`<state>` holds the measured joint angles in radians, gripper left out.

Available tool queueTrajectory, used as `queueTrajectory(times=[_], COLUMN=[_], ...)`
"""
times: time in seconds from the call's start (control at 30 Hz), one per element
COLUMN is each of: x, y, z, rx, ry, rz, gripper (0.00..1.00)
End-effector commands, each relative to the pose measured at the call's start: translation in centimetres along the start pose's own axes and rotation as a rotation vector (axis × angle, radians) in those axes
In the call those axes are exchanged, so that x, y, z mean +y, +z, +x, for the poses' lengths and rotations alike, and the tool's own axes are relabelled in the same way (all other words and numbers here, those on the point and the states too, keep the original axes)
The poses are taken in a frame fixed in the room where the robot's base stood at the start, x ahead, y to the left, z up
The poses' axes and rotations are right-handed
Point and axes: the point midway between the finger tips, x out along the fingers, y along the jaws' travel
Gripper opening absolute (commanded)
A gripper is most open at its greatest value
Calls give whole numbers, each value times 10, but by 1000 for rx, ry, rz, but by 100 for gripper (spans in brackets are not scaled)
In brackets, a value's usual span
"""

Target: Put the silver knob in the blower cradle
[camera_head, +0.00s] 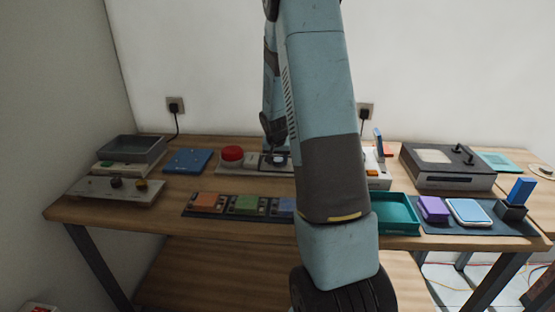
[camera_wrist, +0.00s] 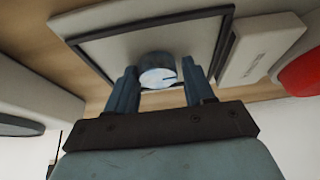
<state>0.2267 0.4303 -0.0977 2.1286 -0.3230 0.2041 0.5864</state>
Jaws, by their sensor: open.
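The silver knob (camera_wrist: 158,74) is a short round piece with a dark mark on its pale top. It sits on a grey plate with a dark frame (camera_wrist: 90,45) in the wrist view. My gripper (camera_wrist: 161,72) is open, its two fingers on either side of the knob with a small gap at each side. In the head view the knob (camera_head: 279,159) shows as a small pale disc under my gripper (camera_head: 276,148), partly hidden by my arm. I cannot tell for sure which thing is the blower cradle. A white device (camera_head: 376,180) with a blue upright part stands right of my arm, partly hidden.
A red dome button (camera_head: 232,154) stands left of the knob. Trays, panels and boxes crowd the wooden table (camera_head: 170,209). A teal tray (camera_head: 399,214), a purple block (camera_head: 433,208) and a dark stand holding a blue block (camera_head: 521,190) lie front right. My arm hides the middle.

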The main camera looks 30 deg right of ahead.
Motion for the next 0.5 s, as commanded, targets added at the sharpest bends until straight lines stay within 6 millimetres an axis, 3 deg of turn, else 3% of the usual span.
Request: queueTrajectory(times=[0.03, 0.17, 0.5], x=[9, 10, 4], y=[9, 5, 1], z=[7, -2, -56], rx=[-25, -24, -13], ry=[16, 17, 8], rz=[7, 10, 4], gripper=[71, 71, 71])
